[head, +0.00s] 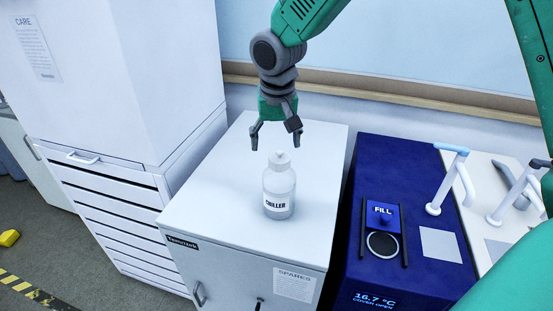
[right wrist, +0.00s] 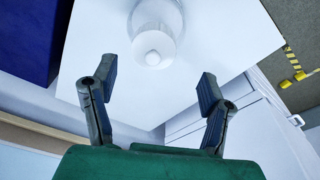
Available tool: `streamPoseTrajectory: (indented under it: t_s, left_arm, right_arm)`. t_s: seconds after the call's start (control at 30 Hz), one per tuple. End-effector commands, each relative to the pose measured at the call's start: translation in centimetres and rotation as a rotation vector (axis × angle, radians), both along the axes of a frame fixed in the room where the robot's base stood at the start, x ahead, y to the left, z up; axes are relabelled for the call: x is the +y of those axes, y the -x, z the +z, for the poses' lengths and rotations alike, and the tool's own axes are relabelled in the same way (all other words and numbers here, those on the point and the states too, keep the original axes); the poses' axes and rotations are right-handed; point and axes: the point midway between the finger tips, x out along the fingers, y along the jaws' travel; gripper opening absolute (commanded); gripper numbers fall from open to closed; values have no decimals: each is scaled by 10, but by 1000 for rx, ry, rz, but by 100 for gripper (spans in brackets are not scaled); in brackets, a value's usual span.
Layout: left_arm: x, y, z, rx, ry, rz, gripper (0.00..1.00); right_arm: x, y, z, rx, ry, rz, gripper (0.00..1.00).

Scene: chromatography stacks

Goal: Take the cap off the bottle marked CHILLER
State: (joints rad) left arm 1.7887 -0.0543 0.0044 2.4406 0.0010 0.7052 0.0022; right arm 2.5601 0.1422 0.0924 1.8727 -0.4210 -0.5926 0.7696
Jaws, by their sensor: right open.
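The bottle marked CHILLER (head: 278,193) stands upright on a white cabinet (head: 215,215). It is translucent white. Its pale cap (head: 279,160) is on its top. My right gripper (head: 270,142) is open and empty, pointing down just above and behind the cap. In the right wrist view the bottle (right wrist: 157,22) and its round cap (right wrist: 152,58) lie ahead of the spread fingers (right wrist: 152,88), with a gap between. My left gripper is not in view.
A blue chiller unit (head: 415,260) with a FILL opening (head: 383,244) stands right of the cabinet, its display reading 16.7 °C and COVER OPEN. Pale tap-like handles (head: 450,180) rise at its right. A tall white drawer unit (head: 110,190) stands left. The cabinet top around the bottle is clear.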

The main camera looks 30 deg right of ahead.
Motion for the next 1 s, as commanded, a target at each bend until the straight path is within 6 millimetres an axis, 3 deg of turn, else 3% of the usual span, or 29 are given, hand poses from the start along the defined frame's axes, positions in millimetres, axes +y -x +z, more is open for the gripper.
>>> streamPoseTrajectory:
  t_s: [0.3,0.6,0.63,0.73,0.77,1.0]
  left_arm:
    - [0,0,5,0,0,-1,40]
    - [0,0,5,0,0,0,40]
    - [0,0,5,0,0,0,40]
    - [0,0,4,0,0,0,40]
    - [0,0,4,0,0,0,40]
    - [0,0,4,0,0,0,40]
  right_arm:
    - [-5,1,-43,4,2,1,69]
    - [-4,1,-49,-1,3,1,69]
    - [-5,1,-49,0,2,0,65]
    - [-6,1,-49,0,1,0,30]
    - [-6,1,-49,0,1,0,26]
    - [-6,0,-50,1,0,0,26]
